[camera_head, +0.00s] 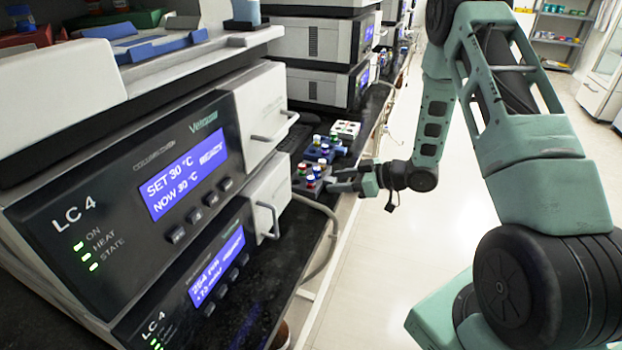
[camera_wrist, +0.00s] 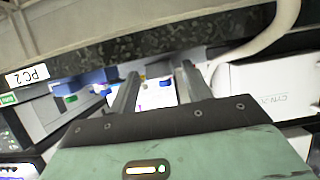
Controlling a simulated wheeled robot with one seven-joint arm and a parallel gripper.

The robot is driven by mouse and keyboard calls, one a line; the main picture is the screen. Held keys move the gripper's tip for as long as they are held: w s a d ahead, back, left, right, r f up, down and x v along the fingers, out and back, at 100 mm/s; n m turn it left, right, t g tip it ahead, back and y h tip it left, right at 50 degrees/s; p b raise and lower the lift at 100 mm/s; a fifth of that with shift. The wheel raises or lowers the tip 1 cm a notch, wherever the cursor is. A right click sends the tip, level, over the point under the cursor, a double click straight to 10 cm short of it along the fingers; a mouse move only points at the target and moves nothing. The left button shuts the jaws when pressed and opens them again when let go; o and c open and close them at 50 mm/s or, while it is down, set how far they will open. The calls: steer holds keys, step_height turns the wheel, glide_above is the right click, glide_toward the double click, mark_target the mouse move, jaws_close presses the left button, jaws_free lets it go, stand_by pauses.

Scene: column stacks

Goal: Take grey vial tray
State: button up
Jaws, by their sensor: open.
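A small grey vial tray (camera_head: 318,187) sits on the dark bench top just right of the LC 4 units in the head view. It holds several vials with coloured caps, red, white and blue among them. My gripper (camera_head: 340,180) is open beside the tray, its fingers pointing left toward it at about bench height. Whether the fingers touch the tray or straddle it I cannot tell. In the wrist view the two fingers of my gripper (camera_wrist: 158,82) stand apart, with a pale thing and some blue and red showing between them, partly hidden.
Another tray with vials and a pale rack (camera_head: 346,130) stand just behind on the bench. The LC 4 stack (camera_head: 130,215) rises close at left, with a light hose (camera_head: 328,235) near the bench edge. More instrument stacks (camera_head: 318,45) stand behind. The floor at right is clear.

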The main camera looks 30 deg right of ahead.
steer(key=shift+w+a+f, duration=0.2)
steer(key=shift+w+a, duration=0.05)
steer(key=shift+w, duration=0.15)
steer(key=c, duration=0.9)
